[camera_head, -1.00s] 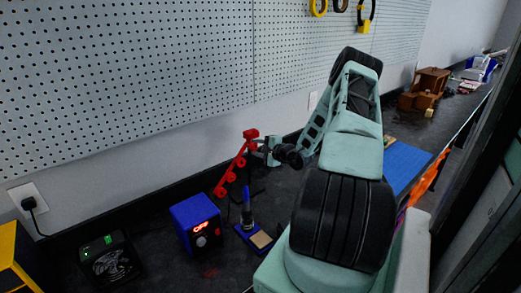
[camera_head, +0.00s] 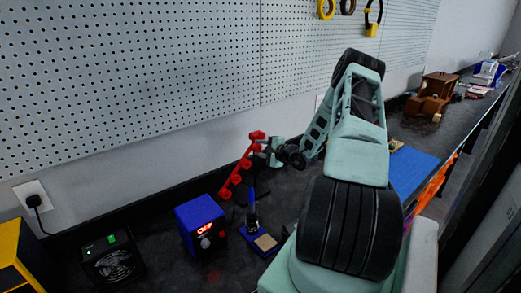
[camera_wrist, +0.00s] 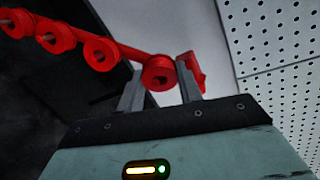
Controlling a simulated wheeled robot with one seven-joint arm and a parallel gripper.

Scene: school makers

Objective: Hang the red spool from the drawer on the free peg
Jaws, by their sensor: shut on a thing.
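A red rack (camera_head: 238,178) with several red spools stands on the dark bench below the pegboard. It also shows in the wrist view (camera_wrist: 128,52), slanting from upper left to the middle. My gripper (camera_head: 266,152) is at the rack's upper end. In the wrist view my gripper (camera_wrist: 160,90) has its two grey fingers around a red spool (camera_wrist: 159,72) and is shut on it. This spool is at the bar's right end, in line with the other spools (camera_wrist: 100,54). I cannot tell whether it sits on a peg. No drawer is clearly seen.
A blue soldering station (camera_head: 200,225) and an iron stand (camera_head: 258,241) are in front of the rack. A black fan box (camera_head: 112,262) and a yellow box (camera_head: 22,258) stand to the left. A blue mat (camera_head: 412,172) lies right of my arm. The pegboard (camera_head: 130,80) rises behind.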

